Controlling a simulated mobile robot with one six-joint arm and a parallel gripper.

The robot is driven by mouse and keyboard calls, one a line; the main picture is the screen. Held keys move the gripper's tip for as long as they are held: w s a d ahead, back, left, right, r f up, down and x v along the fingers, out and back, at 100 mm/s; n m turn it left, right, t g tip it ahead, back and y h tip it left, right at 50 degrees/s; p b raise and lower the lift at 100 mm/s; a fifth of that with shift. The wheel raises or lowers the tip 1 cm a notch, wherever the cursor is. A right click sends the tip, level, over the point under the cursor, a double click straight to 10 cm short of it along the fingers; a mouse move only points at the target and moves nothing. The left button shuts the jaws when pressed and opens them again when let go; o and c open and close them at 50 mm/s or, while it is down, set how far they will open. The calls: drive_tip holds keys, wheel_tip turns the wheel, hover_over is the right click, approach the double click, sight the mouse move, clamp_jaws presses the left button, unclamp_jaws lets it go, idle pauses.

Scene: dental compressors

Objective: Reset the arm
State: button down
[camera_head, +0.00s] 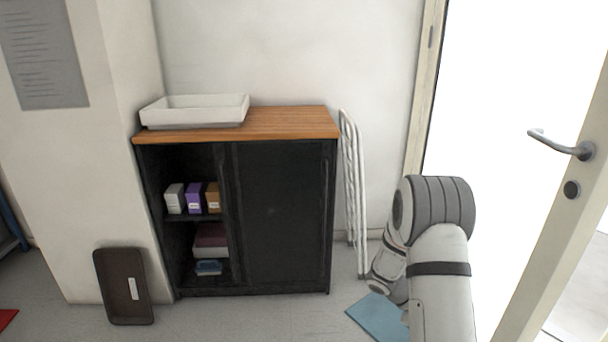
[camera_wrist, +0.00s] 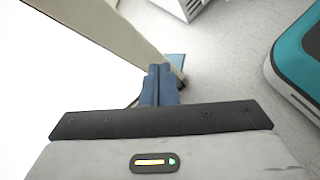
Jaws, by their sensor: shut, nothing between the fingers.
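My gripper (camera_wrist: 161,72) shows in the wrist view with its two dark blue fingers together, and nothing is seen between them. It hangs over the pale floor, apart from other things as far as I can tell. In the head view my arm (camera_head: 440,270) is folded at the right, in front of the doorway. The fingers themselves cannot be made out there.
A black cabinet (camera_head: 282,215) with a wooden top (camera_head: 290,122) bears a white tray (camera_head: 195,110). A white folded rack (camera_head: 352,180) leans beside it. An open door (camera_head: 570,230) stands right. A blue mat (camera_head: 372,318) lies on the floor. A teal-and-grey object (camera_wrist: 295,65) is at the wrist view's right.

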drive_tip(key=s+a+r+m+t+y+p, duration=0.2)
drive_tip(key=s+a+r+p, duration=0.4)
drive_tip(key=r, duration=0.8)
drive_tip(key=s+a+r+m+t+y+p, duration=0.2)
drive_tip(key=s+a+r+m+y+p, duration=0.2)
drive_tip(key=r, duration=1)
drive_tip(key=s+a+r+m+t+y+p, duration=0.2)
drive_tip(key=s+a+r+y+p, duration=0.2)
drive_tip(key=s+a+r+p, duration=0.5)
wheel_tip(320, 180, up, 6)
drive_tip(key=shift+s+a+f+m+p, duration=0.25)
drive_tip(key=shift+a+m+p, duration=0.15)
drive_tip(key=shift+a+p, duration=0.1)
